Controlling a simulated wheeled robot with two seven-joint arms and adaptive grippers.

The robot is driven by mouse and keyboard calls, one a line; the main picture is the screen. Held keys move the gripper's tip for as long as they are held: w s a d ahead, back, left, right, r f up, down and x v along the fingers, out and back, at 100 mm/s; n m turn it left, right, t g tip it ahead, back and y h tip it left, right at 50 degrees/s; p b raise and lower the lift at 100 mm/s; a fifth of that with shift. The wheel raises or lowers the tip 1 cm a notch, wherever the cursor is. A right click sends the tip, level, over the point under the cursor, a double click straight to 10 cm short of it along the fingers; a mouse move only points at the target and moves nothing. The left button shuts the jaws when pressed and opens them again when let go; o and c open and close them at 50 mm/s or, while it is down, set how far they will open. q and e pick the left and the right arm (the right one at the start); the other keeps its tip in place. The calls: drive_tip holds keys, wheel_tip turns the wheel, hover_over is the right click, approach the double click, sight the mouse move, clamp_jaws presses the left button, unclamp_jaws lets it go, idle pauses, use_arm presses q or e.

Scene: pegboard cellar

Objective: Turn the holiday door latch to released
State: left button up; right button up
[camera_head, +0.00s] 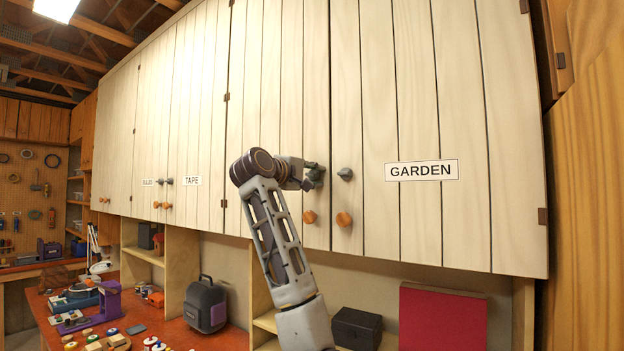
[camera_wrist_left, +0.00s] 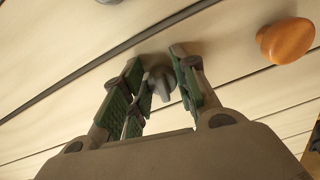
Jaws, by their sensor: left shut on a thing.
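The task's door is the pale plank cabinet door (camera_head: 262,100) left of the GARDEN door; my arm covers where its label would be, so I cannot read it. My left gripper (camera_head: 314,175) is at that door's right edge, shut on its grey latch. In the left wrist view the grey latch (camera_wrist_left: 161,84) sits between the green-padded fingers of the left gripper (camera_wrist_left: 158,90). The fingers hide part of it, and I cannot tell its exact angle. My right gripper is not in view.
Below the latch is a round wooden knob (camera_head: 309,217), also in the wrist view (camera_wrist_left: 286,40). The GARDEN door (camera_head: 440,110) has its own grey latch (camera_head: 345,174) and knob (camera_head: 344,219) close by. The cluttered red workbench (camera_head: 165,330) is below.

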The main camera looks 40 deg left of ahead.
use_arm(q)
drive_tip(key=m, duration=0.1)
drive_tip(key=m+b, duration=0.1)
drive_tip(key=m, duration=0.1)
drive_tip(key=m+b, duration=0.1)
drive_tip(key=m, duration=0.1)
drive_tip(key=shift+a+f, duration=0.15)
drive_tip(key=shift+f, duration=0.2)
drive_tip(key=m+b, duration=0.1)
drive_tip(key=m, duration=0.3)
drive_tip(key=shift+a+f+m, duration=0.1)
drive_tip(key=shift+a+m, duration=0.05)
drive_tip(key=shift+m, duration=0.25)
drive_tip(key=m, duration=0.2)
drive_tip(key=shift+a+m, duration=0.1)
drive_tip(key=shift+m, duration=0.3)
drive_tip(key=shift+a+m, duration=0.1)
drive_tip(key=shift+m, duration=1.6)
drive_tip(key=o, duration=0.9)
drive_tip(key=shift+s, duration=0.15)
